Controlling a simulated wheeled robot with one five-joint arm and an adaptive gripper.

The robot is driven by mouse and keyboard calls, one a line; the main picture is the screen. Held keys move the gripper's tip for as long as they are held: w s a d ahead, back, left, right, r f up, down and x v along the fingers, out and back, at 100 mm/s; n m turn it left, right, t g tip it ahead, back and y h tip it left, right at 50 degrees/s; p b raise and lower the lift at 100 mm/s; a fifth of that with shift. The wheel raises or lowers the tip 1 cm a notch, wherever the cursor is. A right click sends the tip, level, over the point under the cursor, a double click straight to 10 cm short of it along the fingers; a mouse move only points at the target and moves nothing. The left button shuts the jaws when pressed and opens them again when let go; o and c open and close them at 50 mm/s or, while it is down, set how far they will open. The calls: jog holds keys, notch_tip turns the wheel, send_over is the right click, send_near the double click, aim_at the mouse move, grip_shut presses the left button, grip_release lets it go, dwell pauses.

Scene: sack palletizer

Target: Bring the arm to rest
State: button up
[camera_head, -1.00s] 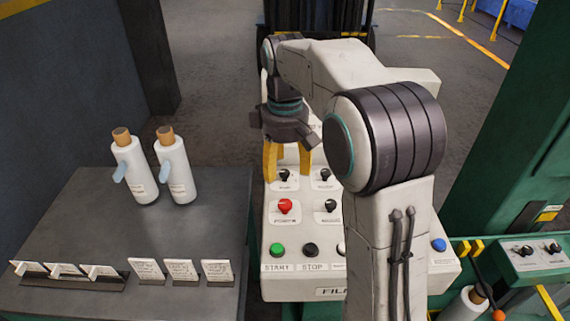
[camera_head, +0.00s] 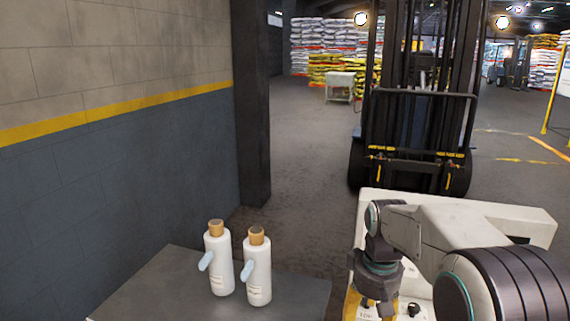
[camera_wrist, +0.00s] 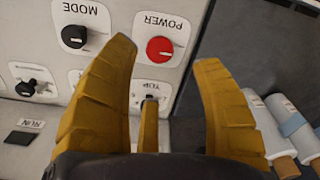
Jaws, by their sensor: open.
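My gripper (camera_head: 368,303) hangs fingers-down at the lower right of the head view, over the left part of the white control panel (camera_head: 520,222). In the wrist view, its yellow fingers (camera_wrist: 165,58) are spread apart with nothing held between them. The panel's red POWER knob (camera_wrist: 160,49) shows between the fingers, and the black MODE knob (camera_wrist: 74,36) lies to the left. Another black knob stands near the third finger, partly hidden by it. I cannot tell whether the fingers touch the panel. Most of the panel is hidden or out of the head view.
Two white bottles (camera_head: 257,272) with tan caps stand on a grey table (camera_head: 160,295) left of the panel; they also show in the wrist view (camera_wrist: 268,125). A forklift (camera_head: 415,130) stands behind the panel. A dark pillar (camera_head: 251,100) is at centre left. Open floor lies between them.

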jog(key=shift+m, duration=0.5)
jog(key=s, duration=0.1)
jog(key=s+f, duration=0.1)
jog(key=s, duration=0.3)
jog(key=shift+s+f, duration=0.1)
jog(key=shift+f, duration=0.3)
jog(key=shift+m+t, duration=0.3)
jog(key=s, duration=1.2)
jog(key=shift+s, duration=0.35)
jog(key=shift+s+r+t, duration=1.3)
jog(key=shift+s+r, duration=0.4)
jog(key=shift+s, duration=0.25)
